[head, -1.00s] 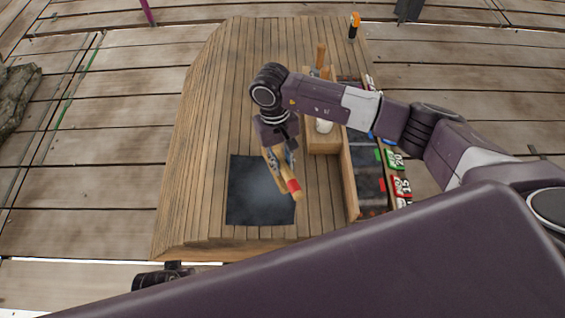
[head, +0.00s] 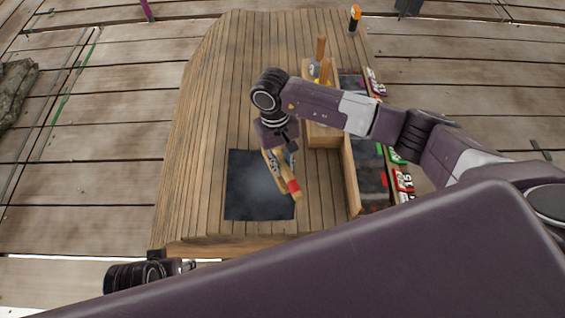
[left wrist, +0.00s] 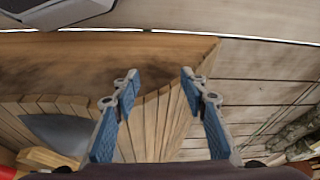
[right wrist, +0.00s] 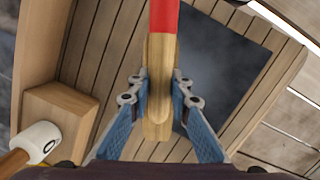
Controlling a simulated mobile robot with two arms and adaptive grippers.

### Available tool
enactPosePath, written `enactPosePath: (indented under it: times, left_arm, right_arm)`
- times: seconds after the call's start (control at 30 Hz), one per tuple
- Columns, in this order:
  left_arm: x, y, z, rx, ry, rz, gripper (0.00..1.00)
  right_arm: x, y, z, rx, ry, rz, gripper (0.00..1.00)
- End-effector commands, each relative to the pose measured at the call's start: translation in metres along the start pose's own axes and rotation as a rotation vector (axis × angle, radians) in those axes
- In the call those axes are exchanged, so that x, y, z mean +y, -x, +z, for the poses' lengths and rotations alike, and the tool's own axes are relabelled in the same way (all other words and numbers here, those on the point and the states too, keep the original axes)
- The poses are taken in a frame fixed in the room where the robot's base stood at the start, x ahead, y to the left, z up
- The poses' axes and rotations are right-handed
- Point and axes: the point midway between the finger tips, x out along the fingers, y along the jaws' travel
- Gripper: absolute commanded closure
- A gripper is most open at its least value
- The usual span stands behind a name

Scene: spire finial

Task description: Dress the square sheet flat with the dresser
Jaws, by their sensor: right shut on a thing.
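The square sheet (head: 255,190) is dark grey with a paler middle and lies on the plank bench. Part of it also shows in the left wrist view (left wrist: 62,132) and the right wrist view (right wrist: 222,70). My right gripper (head: 279,160) is shut on the dresser (head: 293,187), a wooden bar with a red band. The dresser is over the sheet's right edge in the head view; I cannot tell whether it touches. In the right wrist view both fingers (right wrist: 158,90) clasp the dresser's wood. My left gripper (left wrist: 160,82) is open and empty near the bench's edge.
A wooden block (head: 323,136) and a tool rack with coloured number tags (head: 403,181) stand right of the sheet. A white-headed mallet (right wrist: 35,143) is by the block. An orange-topped item (head: 354,18) stands at the far end. The bench's left side is clear.

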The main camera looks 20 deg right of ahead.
Motion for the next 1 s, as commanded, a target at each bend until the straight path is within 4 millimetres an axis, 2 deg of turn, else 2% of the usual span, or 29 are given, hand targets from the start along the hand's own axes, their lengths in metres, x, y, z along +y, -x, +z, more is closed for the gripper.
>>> enactPosePath:
  times: [0.27,0.73,0.8,0.93,1.0]
  left_arm:
    - [0.0,0.004,-0.001,0.003,0.0,0.0,0.6]
    - [-0.003,0.064,-0.003,0.037,0.003,-0.006,0.6]
    - [-0.001,0.051,-0.01,0.071,0.002,-0.004,0.6]
    - [0.001,0.041,-0.024,0.132,0.0,-0.002,0.6]
    - [0.0,0.048,-0.024,0.127,0.0,-0.002,0.6]
  right_arm:
    - [0.0,-0.002,-0.001,0.001,0.0,0.0,1.0]
    - [0.0,-0.023,-0.004,0.001,0.0,0.001,1.0]
    - [0.0,-0.033,-0.005,0.001,0.0,0.0,1.0]
    - [0.0,-0.044,-0.007,0.001,0.0,0.0,1.0]
    - [0.0,-0.037,-0.006,0.001,0.0,-0.001,1.0]
